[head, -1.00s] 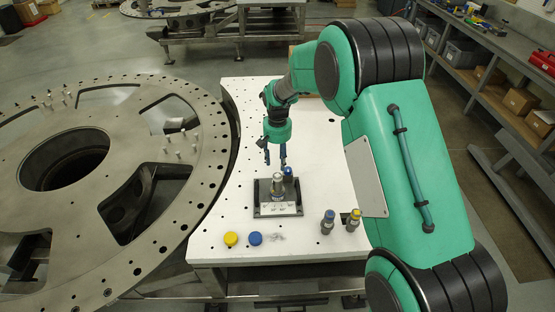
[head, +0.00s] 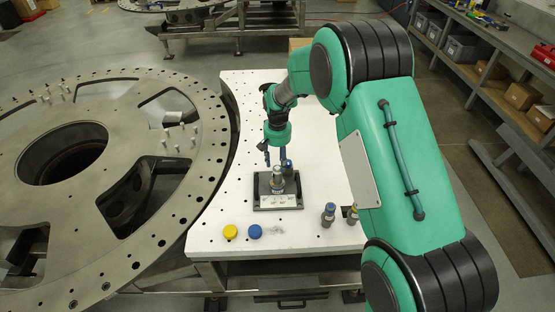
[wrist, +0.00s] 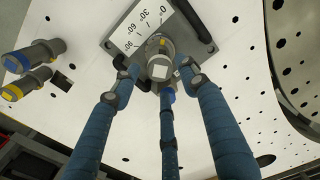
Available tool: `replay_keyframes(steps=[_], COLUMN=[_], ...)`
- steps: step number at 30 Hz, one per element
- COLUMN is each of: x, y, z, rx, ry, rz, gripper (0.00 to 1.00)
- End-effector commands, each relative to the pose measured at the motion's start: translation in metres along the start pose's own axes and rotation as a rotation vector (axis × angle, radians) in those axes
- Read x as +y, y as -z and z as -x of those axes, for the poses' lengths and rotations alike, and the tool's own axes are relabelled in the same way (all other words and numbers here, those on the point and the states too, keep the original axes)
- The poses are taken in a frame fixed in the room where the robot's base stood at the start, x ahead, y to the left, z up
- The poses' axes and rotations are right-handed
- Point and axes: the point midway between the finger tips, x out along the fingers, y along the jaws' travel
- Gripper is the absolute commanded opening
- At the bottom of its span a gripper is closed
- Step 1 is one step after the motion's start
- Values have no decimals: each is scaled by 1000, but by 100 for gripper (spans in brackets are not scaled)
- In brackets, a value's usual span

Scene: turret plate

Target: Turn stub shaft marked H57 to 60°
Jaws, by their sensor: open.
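In the wrist view the shaft (wrist: 159,57) stands beside a white label (wrist: 140,27) marked 0°, 30°, 60° and 90°. No H57 mark is legible, and I cannot read the shaft's angle. My three-fingered gripper (head: 276,158) is open above and just behind the shaft. In the wrist view its blue fingers (wrist: 158,82) spread around the near side of the shaft, with no clear contact.
A blue-banded cylinder (head: 328,215) and a yellow-banded one (head: 352,214) stand front right. A yellow cap (head: 230,232) and a blue cap (head: 255,231) lie front left. The large perforated turret plate (head: 208,150) borders the table's left side. The table's back is mostly clear.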

Motion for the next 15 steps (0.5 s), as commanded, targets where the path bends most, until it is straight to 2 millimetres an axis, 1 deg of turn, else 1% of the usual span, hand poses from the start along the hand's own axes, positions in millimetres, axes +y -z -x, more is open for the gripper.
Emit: replay_keyframes(steps=[1, 6, 15], x=[0, 0, 0], y=[0, 0, 0], z=[-6, -18, -32], rx=[-1, -1, 0], ry=[0, 0, 0], rz=[0, 0, 0], gripper=[44, 44, 44])
